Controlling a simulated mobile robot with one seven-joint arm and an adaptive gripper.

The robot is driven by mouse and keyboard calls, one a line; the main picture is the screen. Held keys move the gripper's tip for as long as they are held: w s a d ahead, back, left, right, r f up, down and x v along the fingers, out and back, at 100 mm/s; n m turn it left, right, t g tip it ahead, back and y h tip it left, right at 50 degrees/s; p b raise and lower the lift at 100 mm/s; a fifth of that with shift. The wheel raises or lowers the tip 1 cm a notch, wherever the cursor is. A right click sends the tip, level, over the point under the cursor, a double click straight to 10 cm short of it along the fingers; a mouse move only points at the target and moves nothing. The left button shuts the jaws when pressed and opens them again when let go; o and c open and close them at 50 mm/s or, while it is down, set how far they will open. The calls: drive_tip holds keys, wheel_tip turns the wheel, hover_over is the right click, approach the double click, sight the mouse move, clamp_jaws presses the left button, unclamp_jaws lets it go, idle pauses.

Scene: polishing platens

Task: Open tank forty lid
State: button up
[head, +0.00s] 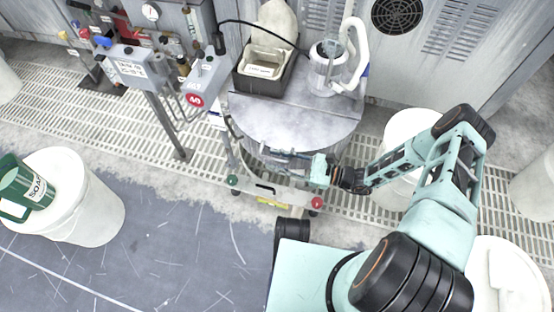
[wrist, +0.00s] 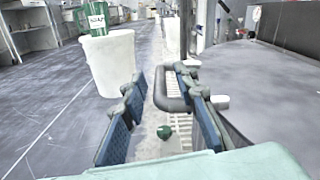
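The tank (head: 290,128) stands at the centre of the head view, with a flat grey round top that looks like its lid and looks closed. My gripper (head: 292,159) is at the tank's front edge, just below the rim. In the wrist view, my gripper (wrist: 160,84) is open, its two blue-grey fingers well apart. A dark grey bent handle (wrist: 160,88) sticks out from the tank side into the space between the fingers, nearer the right finger. I cannot tell whether it touches that finger. The lid surface (wrist: 272,85) fills the right of the wrist view.
A dark bin with a pale tub (head: 262,62) and a white jug (head: 327,68) stand on the top's back part. A control panel (head: 131,68) is at left. A white barrel (head: 82,205) bears a green soap jug (head: 25,188). Floor at lower left is clear.

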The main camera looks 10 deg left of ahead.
drive_tip(key=shift+c, duration=0.5)
clamp_jaws()
drive_tip(key=shift+r, duration=0.1)
